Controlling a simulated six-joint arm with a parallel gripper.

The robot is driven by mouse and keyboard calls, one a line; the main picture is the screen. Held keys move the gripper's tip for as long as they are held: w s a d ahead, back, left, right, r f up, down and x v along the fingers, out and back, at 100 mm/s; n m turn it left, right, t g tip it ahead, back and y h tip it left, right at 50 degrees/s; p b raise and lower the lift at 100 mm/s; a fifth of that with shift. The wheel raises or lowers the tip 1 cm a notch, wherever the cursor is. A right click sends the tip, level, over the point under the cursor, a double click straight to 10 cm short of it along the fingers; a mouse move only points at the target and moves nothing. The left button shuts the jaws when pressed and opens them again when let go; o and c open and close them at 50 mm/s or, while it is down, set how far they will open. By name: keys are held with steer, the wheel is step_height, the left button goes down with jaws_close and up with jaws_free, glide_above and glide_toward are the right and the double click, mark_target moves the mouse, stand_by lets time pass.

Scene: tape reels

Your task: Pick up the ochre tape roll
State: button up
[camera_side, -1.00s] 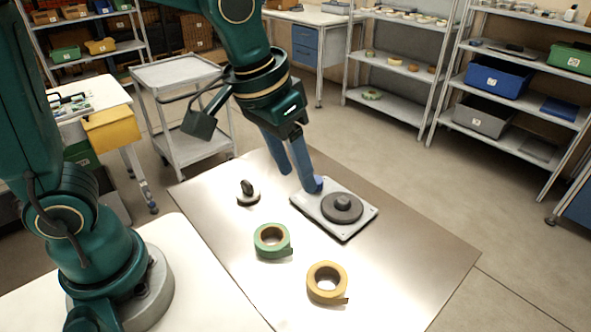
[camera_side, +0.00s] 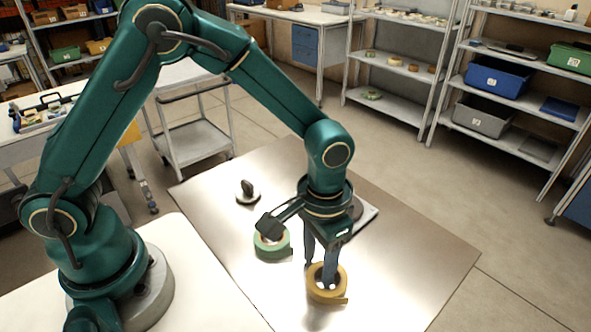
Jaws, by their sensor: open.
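The ochre tape roll (camera_side: 323,297) lies flat at the front of the metal table, with a loose tape end at its right. My gripper (camera_side: 318,274) points down over it with its blue-grey fingers apart. One fingertip appears in front of or inside the roll's hole. The other is at the roll's far left edge. I cannot tell whether either finger touches the roll. The fingers hide part of the hole and far rim.
A green tape roll (camera_side: 275,253) lies close by to the left, partly covered by my gripper's bracket. A light plate (camera_side: 368,215) behind my gripper is mostly hidden. A small dark-topped stand (camera_side: 248,193) is farther back. The table's right side (camera_side: 420,240) is clear.

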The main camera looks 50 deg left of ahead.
steer(key=shift+f, duration=0.15)
jaws_close()
